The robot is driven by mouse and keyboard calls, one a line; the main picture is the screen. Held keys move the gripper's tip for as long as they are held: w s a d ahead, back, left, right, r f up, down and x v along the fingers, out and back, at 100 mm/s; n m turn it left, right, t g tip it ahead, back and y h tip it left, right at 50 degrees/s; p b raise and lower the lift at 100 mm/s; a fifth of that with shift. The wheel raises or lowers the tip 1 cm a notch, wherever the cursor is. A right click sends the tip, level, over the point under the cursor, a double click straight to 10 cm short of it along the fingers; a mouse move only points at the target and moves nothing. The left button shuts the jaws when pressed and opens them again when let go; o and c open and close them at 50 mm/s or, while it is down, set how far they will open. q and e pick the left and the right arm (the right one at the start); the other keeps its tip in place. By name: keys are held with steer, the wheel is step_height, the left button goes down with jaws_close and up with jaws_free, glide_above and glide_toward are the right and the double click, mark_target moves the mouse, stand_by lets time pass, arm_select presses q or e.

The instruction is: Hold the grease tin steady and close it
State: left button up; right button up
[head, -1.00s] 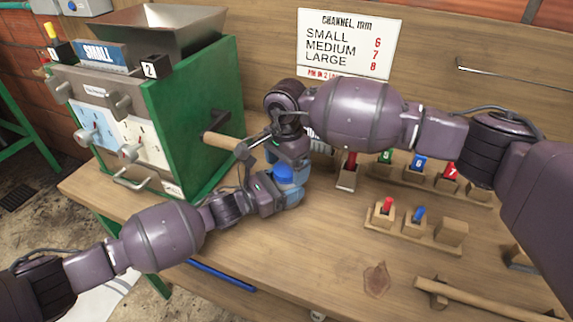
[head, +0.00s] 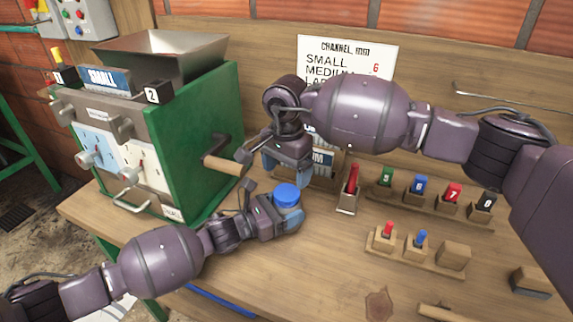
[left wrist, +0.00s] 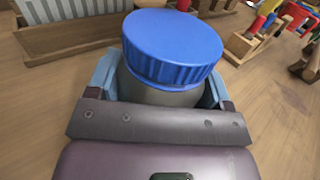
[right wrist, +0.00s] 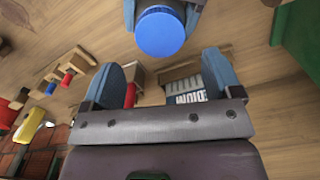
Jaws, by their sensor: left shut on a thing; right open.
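The grease tin has a grey body (left wrist: 160,95) and a ribbed blue lid (head: 287,194). The lid sits on top of the body and looks slightly tilted in the left wrist view (left wrist: 172,48); I cannot tell whether it is fully seated. My left gripper (head: 288,215) is shut around the tin's body, which its fingers partly hide. My right gripper (head: 286,172) is open and empty, behind the tin in the head view and apart from it. In the right wrist view the lid (right wrist: 160,33) is beyond the open fingers.
The green pulper (head: 195,150) with its wooden-handled crank (head: 222,167) stands left of the grippers. A red pin in a holder (head: 348,195) and wooden racks of coloured pins (head: 415,250) are on the right. A MEDIUM block (right wrist: 188,90) is behind the right gripper. The front bench is fairly clear.

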mark_target(287, 192)
steer(key=shift+r+n, duration=1.1)
steer(key=shift+n, duration=0.6)
steer(key=shift+f, duration=0.1)
steer(key=shift+f, duration=3.95)
steer(key=c, duration=0.9)
steer(key=shift+m, duration=1.7)
steer(key=shift+c, duration=0.2)
